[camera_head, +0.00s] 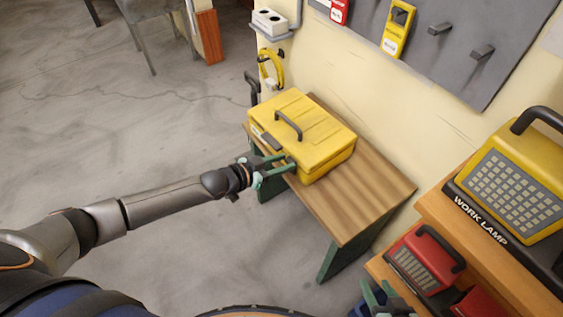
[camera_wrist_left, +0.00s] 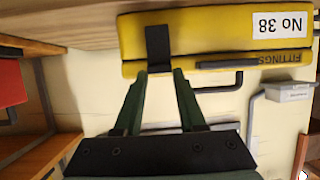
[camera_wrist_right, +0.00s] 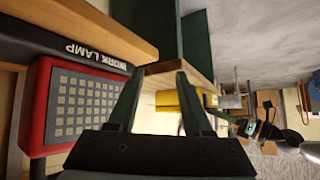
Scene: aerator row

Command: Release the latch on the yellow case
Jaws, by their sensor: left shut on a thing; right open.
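The yellow case (camera_head: 325,140) sits closed on the wooden bench, with a dark handle on its lid. It also shows upside down in the left wrist view (camera_wrist_left: 215,28), with a "No 38" label and the word "FITTINGS". A dark latch (camera_wrist_left: 158,45) is on its front face.
The wooden bench (camera_head: 350,205) has bare top right of the case. A shelf (camera_head: 480,235) at the right holds a yellow work lamp (camera_head: 515,190) and a red lamp (camera_head: 425,262). A grey pegboard (camera_head: 460,65) hangs on the wall behind. The floor at left is open.

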